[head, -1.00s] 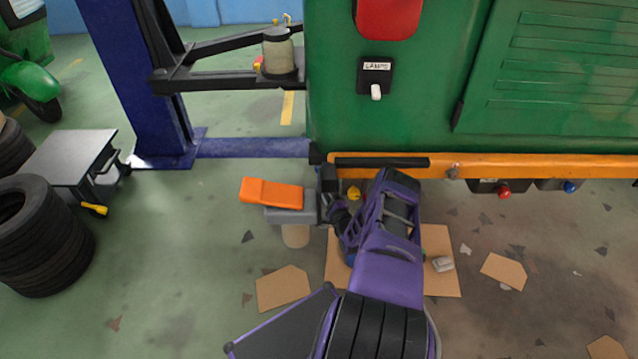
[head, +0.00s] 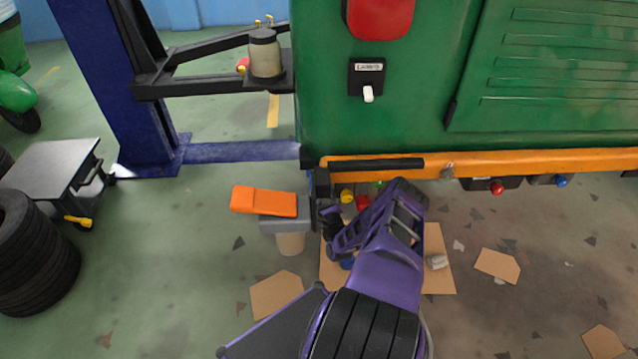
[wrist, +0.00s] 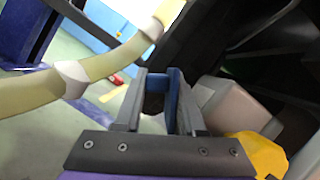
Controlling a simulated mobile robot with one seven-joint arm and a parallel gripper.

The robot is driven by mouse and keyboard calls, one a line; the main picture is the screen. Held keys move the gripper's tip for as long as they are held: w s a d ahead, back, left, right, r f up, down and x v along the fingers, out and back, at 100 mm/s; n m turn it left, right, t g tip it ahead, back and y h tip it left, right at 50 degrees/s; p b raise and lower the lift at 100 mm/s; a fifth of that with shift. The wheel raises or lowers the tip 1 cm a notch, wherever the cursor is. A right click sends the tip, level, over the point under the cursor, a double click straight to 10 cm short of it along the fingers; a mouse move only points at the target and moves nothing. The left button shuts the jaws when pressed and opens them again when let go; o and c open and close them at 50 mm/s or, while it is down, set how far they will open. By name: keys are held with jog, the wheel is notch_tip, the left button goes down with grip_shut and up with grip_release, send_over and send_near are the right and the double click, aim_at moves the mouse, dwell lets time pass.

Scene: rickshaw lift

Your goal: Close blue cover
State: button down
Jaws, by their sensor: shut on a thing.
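My gripper (wrist: 158,78) shows in the wrist view with its two grey fingers parted around something. A flat blue piece (wrist: 176,100), which looks like the blue cover, stands along the inside of the right finger. The gap beside it is dark, so how much of the cover is held is hard to tell. In the head view my gripper (head: 322,190) is at the left end of the orange bumper (head: 520,161), just below it. There the blue cover is mostly hidden, and its hinge cannot be seen.
Yellow (head: 347,196) and red (head: 363,203) caps show under the bumper beside my wrist. An orange block (head: 264,201) on a grey stand is close to the left. The green vehicle body (head: 420,90) rises above. Cardboard sheets (head: 275,294) lie on the floor.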

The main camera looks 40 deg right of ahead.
jog(key=shift+a+f, duration=0.15)
jog(key=shift+f, duration=0.15)
